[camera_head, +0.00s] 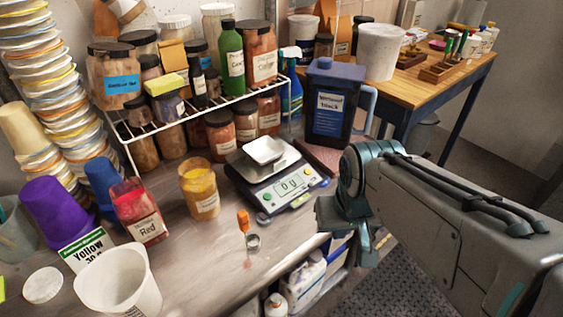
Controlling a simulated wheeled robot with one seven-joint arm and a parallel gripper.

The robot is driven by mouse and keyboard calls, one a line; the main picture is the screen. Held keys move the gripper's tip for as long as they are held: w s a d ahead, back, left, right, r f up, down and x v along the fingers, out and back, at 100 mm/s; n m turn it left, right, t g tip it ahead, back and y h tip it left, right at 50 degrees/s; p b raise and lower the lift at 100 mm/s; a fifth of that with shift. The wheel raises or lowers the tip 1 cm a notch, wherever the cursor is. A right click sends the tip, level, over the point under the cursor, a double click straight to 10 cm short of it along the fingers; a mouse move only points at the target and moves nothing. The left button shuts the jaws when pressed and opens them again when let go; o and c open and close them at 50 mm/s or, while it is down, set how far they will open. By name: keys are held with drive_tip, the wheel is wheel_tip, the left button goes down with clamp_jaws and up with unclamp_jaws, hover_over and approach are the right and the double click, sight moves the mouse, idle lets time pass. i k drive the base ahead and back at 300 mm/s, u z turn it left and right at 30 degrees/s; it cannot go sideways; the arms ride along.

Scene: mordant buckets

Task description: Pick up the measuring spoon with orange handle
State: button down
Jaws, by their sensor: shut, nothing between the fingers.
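The measuring spoon with orange handle (243,223) is on the counter (200,262), in front of the digital scale (277,184). Its orange handle points toward the back and its small metal bowl is nearest the counter's front edge. My gripper (360,248) is at the right, beyond the counter's front edge and to the right of the spoon, apart from it. The gripper is shut and empty. My arm covers its far side, so the fingertips show only in part.
A yellow jar (200,193) stands left of the spoon and a red jar (139,216) farther left. A white bucket (119,283) is at the front left. A dark blue jug (338,105) stands behind the scale. The counter around the spoon is clear.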

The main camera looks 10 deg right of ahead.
sight(252, 241)
drive_tip(key=k, duration=0.9)
